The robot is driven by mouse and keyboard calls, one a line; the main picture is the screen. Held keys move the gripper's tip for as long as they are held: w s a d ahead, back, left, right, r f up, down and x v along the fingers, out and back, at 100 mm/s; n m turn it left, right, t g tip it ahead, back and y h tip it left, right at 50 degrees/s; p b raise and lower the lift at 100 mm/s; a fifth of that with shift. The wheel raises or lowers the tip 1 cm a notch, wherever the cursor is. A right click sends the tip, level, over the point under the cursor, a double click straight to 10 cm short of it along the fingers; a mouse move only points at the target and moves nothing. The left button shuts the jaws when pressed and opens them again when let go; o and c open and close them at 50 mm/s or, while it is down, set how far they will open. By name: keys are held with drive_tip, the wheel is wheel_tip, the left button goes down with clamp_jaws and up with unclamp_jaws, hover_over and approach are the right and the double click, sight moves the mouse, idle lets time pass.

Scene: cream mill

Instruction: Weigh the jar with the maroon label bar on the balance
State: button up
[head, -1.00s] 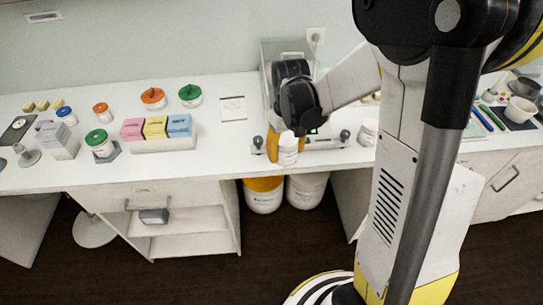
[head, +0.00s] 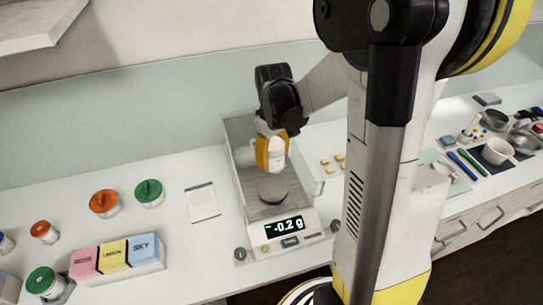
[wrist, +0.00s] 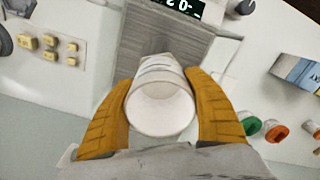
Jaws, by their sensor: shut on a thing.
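My gripper (head: 270,150) is shut on a white jar (head: 279,158), with its yellow-orange fingers on either side. In the head view the jar hangs above the round grey pan (head: 272,189) of the balance (head: 307,224), apart from it. The balance display (head: 284,227) reads -0.2 g. In the wrist view the jar (wrist: 160,110) is between the two fingers, and its pale round end faces the camera. I cannot make out the colour of its label bar. The pan is hidden there.
Glassy shield walls (head: 235,180) stand around the pan. A white card (head: 202,202) lies left of the balance. Orange-lidded (head: 104,203) and green-lidded (head: 149,193) jars and pink, yellow and blue boxes (head: 115,255) are farther left. Small yellow blocks (head: 326,162) lie to the right.

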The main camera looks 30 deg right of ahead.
sight(273, 189)
drive_tip(key=shift+w, duration=0.15)
drive_tip(key=shift+s+f+b, duration=0.3)
drive_tip(key=shift+f+b, duration=0.3)
drive_tip(key=shift+f, duration=0.1)
wheel_tip(273, 189, down, 11)
drive_tip(key=b, duration=0.8)
drive_tip(key=shift+w+r, duration=0.1)
drive_tip(key=shift+f+b, duration=0.25)
drive_tip(key=shift+b, duration=0.2)
drive_tip(key=o, duration=1.2)
wheel_tip(273, 189, up, 12)
drive_tip(key=shift+r, duration=0.1)
